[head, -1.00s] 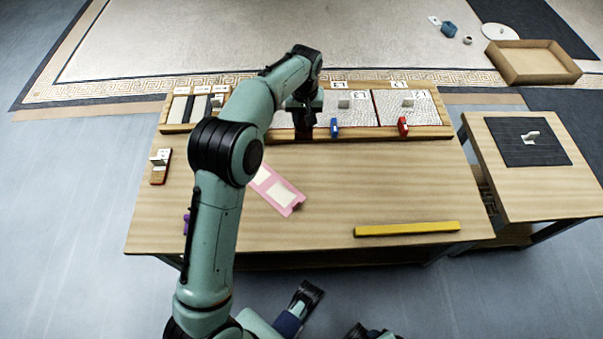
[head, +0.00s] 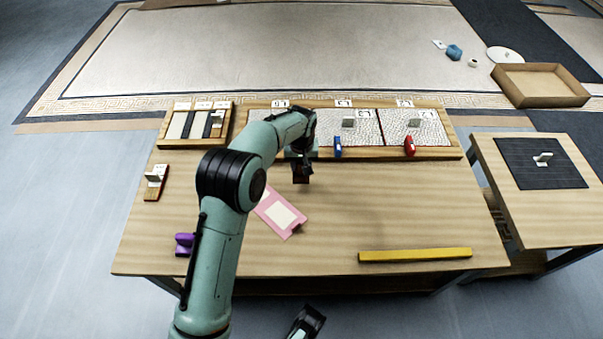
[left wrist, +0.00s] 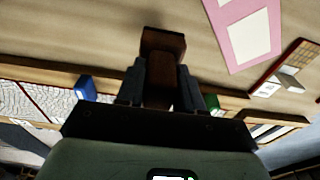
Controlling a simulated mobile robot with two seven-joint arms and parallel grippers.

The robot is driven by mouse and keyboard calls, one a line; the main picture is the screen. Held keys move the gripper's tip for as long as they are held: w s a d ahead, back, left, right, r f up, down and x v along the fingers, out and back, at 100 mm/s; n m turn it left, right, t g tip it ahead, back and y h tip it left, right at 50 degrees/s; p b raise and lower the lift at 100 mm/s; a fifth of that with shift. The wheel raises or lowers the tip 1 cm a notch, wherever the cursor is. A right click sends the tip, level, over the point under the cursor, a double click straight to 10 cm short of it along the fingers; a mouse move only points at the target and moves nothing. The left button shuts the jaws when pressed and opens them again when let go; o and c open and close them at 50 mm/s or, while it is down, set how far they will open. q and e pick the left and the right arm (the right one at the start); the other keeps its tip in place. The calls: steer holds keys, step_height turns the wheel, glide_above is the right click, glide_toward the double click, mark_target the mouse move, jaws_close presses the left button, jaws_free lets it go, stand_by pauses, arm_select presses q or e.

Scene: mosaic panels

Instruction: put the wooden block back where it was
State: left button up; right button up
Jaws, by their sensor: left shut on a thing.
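My left gripper (head: 301,165) is shut on a dark reddish-brown wooden block (left wrist: 163,45), which sticks out from between its fingers in the left wrist view. In the head view the block (head: 301,178) hangs over the table just in front of the long wooden panel rack (head: 435,153). I cannot tell whether it touches the table. The rack has white mosaic panels, with a blue clip (head: 338,147) and a red clip (head: 409,146) at its front edge. My arm hides part of the rack's left section.
A pink card (head: 284,222) with pale windows lies in front of the block. A yellow bar (head: 415,255) lies near the front edge, a purple piece (head: 184,244) at the left. A small stand (head: 153,182) sits far left. The table's right middle is clear.

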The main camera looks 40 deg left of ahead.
mark_target(301, 173)
arm_select(q)
step_height(301, 173, down, 5)
steer(key=shift+r+b, duration=0.2)
steer(key=shift+b, duration=0.25)
arm_select(e)
steer(key=shift+s+d+f+g, duration=0.15)
steer(key=shift+s+f, duration=0.25)
steer(key=shift+f, duration=0.1)
steer(key=shift+s+d+f+g, duration=0.15)
steer(key=shift+s+f, duration=0.2)
steer(key=shift+f, duration=0.15)
arm_select(q)
steer(key=shift+f, duration=0.1)
steer(key=o, duration=1)
steer(key=shift+o, duration=0.2)
arm_select(e)
steer(key=shift+s+f, duration=0.1)
steer(key=shift+s, duration=0.05)
